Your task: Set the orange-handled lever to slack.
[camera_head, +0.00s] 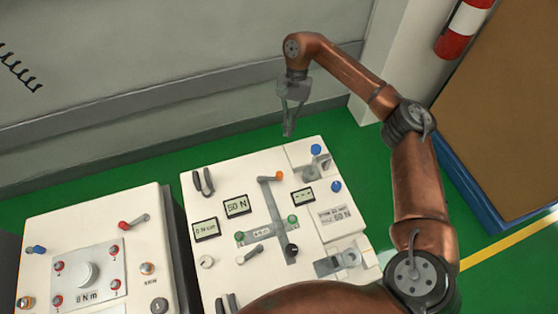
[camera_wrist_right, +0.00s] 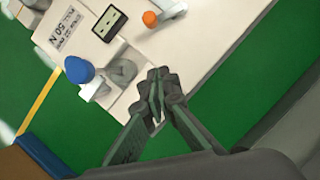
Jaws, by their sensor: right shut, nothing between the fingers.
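The orange-handled lever (camera_head: 271,179) is on the top of the right-hand white cart (camera_head: 195,240), near its far edge. Its short grey arm points roughly left and its orange knob is at the right end. My right gripper (camera_head: 288,132) is shut and empty, pointing down beyond the cart's far edge. It is apart from the lever. In the right wrist view its closed fingertips (camera_wrist_right: 158,76) are near the cart's edge. My left gripper is in neither view.
A blue-knobbed lever (camera_head: 317,150) stands at the cart's far right corner and also shows in the right wrist view (camera_wrist_right: 79,70). Small displays (camera_head: 236,206), green knobs and a black knob (camera_head: 292,250) share the top. Another cart (camera_head: 40,220) stands left. The wall is behind.

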